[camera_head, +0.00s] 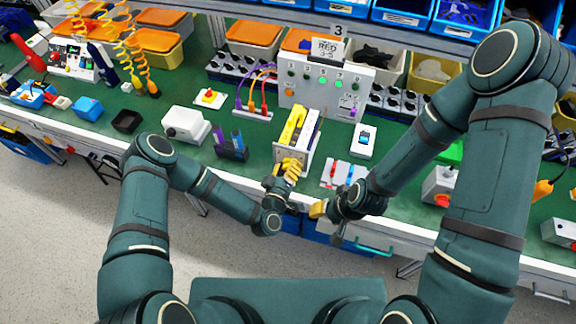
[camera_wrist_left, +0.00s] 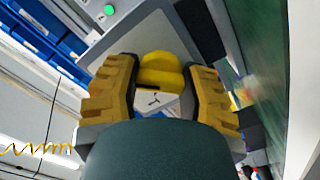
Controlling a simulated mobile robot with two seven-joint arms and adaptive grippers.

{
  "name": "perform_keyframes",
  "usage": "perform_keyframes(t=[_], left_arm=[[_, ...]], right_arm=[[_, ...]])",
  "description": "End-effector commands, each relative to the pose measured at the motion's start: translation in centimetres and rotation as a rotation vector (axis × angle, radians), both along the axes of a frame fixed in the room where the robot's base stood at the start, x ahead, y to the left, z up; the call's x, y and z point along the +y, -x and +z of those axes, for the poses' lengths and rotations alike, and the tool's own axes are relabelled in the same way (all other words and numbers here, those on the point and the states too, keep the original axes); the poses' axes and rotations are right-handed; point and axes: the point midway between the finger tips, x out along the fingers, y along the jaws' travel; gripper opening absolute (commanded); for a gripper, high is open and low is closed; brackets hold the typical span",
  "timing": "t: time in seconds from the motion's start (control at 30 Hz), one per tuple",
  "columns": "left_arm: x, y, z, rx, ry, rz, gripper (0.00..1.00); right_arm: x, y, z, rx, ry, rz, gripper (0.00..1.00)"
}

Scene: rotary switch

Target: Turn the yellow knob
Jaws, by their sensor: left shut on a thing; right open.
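The yellow knob (camera_wrist_left: 160,68) sits between the yellow fingers of my left gripper in the left wrist view, on the front of a grey plate (camera_wrist_left: 112,48). In the head view my left gripper (camera_head: 290,168) is at the front of a box with yellow, white and dark upright parts (camera_head: 298,128); the knob is hidden there behind the fingers. My left gripper (camera_wrist_left: 161,72) is shut on the knob. My right gripper (camera_head: 318,209) is open and empty, lower and to the right, near the table's front edge, apart from the box.
A grey panel with lit buttons (camera_head: 325,86) stands behind the box. A white device with a blue screen (camera_head: 363,140) and a card with red and blue parts (camera_head: 344,174) lie to the right. A white box (camera_head: 185,124) and a dark holder (camera_head: 232,148) stand to the left.

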Motion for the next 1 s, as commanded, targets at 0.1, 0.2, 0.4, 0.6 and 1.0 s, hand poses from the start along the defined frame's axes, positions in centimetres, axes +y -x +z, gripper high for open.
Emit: perform_keyframes(t=[0.1, 0.2, 0.4, 0.6, 1.0], left_arm=[[-0.01, -0.11, 0.14, -0.009, -0.015, 0.001, 0.07], [0.00, -0.12, 0.15, -0.011, -0.022, 0.001, 0.07], [0.01, -0.12, 0.14, -0.012, -0.022, 0.001, 0.07], [0.01, -0.12, 0.14, -0.012, -0.022, 0.001, 0.66], [0.08, 0.20, 0.01, -0.007, -0.022, 0.000, 0.76]], right_arm=[[0.00, 0.01, 0.00, 0.000, 0.000, 0.000, 0.47], [0.00, 0.01, 0.00, 0.000, 0.000, 0.000, 0.47], [0.00, 0.01, 0.00, 0.000, 0.000, 0.000, 0.47], [0.00, 0.01, 0.00, 0.000, 0.000, 0.000, 0.47], [-0.01, 0.01, 0.00, 0.000, 0.000, 0.000, 0.47]])
